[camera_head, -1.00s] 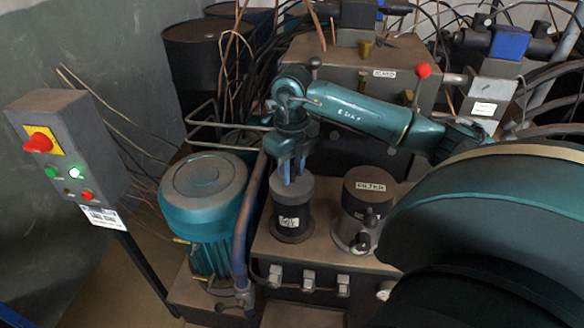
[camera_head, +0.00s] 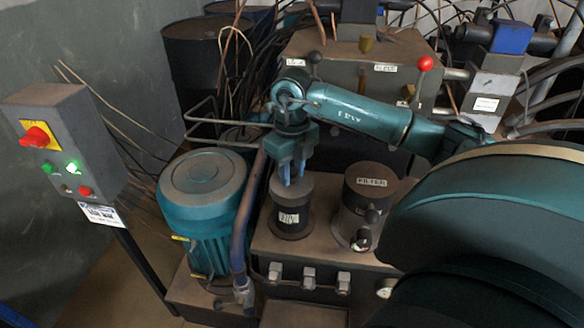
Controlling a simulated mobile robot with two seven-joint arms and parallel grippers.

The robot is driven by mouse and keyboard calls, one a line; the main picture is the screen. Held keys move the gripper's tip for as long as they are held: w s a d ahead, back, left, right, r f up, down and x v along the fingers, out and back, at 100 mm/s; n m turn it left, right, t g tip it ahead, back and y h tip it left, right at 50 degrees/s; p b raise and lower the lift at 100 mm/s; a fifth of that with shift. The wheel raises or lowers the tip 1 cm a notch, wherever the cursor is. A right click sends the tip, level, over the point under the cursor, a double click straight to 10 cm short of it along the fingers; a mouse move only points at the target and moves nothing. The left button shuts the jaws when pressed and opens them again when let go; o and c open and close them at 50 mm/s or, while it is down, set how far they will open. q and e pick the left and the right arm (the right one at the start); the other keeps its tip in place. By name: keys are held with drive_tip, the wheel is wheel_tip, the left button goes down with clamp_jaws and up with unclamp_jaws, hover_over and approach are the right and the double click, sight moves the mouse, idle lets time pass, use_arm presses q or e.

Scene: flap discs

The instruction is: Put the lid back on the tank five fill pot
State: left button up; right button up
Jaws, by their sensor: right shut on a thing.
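The fill pot (camera_head: 290,222) is a dark upright cylinder with a pale label, standing on the machine's flat top. I cannot read its label clearly. A grey round lid (camera_head: 292,192) is at the top of the pot, in line with it. My right gripper (camera_head: 292,181) points down from above with its blue fingers shut on the lid's top. The fingers hide the lid's grip, and I cannot tell whether the lid is fully seated. My left gripper is not in view.
A second dark pot labelled FILTER (camera_head: 370,182) stands close to the right. A teal motor (camera_head: 203,205) and an upright pipe (camera_head: 243,225) are close on the left. A control box (camera_head: 62,145) stands at far left.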

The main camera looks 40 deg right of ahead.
drive_tip(key=shift+f+b, duration=0.3)
drive_tip(key=shift+f, duration=0.2)
drive_tip(key=o, duration=1.1)
drive_tip(key=shift+o, duration=0.6)
drive_tip(key=o, duration=0.4)
drive_tip(key=shift+c, duration=0.2)
drive_tip(key=shift+r, duration=0.1)
drive_tip(key=shift+r+p, duration=2.3)
drive_tip(key=shift+r, duration=0.7)
drive_tip(key=shift+f, duration=0.1)
